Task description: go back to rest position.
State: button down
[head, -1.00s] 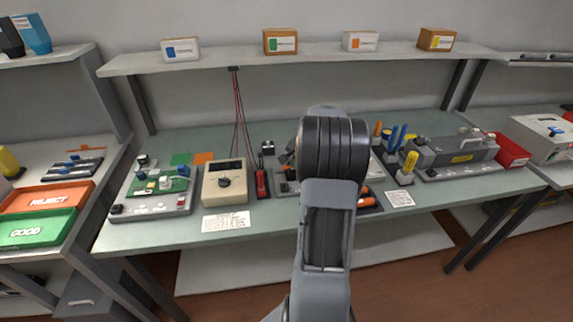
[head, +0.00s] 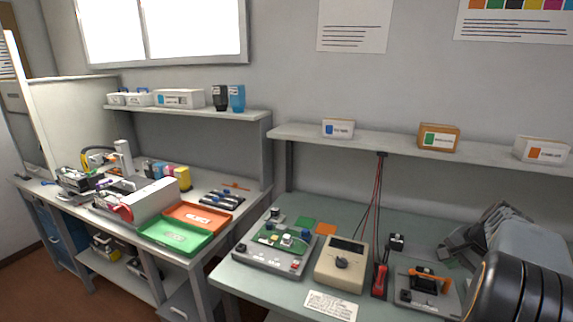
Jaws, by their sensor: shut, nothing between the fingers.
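My gripper (head: 462,246) shows at the right of the head view, above the right part of the near bench. It is shut and holds nothing. My grey arm with a dark ribbed joint fills the lower right corner and hides part of the bench behind it. No marked rest place shows.
Below and left of my gripper, the grey-green bench (head: 245,283) holds a green circuit board (head: 284,240) on a fixture, a beige meter (head: 340,264) and a red probe (head: 380,279). A shelf (head: 390,147) with small boxes runs behind. Red (head: 199,215) and green (head: 172,236) trays lie left.

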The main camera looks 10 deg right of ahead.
jog(key=s+a+n, duration=0.3)
jog(key=a+n, duration=0.1)
jog(key=a, duration=0.6)
jog(key=s+a+f+n, duration=0.1)
jog(key=s+a+n, duration=0.3)
jog(key=a, duration=0.7)
jog(key=s+a+f+n+h, duration=0.1)
jog(key=s+a+n, duration=0.2)
jog(key=a+n, duration=0.3)
jog(key=a, duration=0.5)
jog(key=shift+s+g+p, duration=0.25)
jog(key=shift+g+p, duration=0.05)
jog(key=c, duration=1.8)
grip_release()
jog(key=shift+c, duration=0.2)
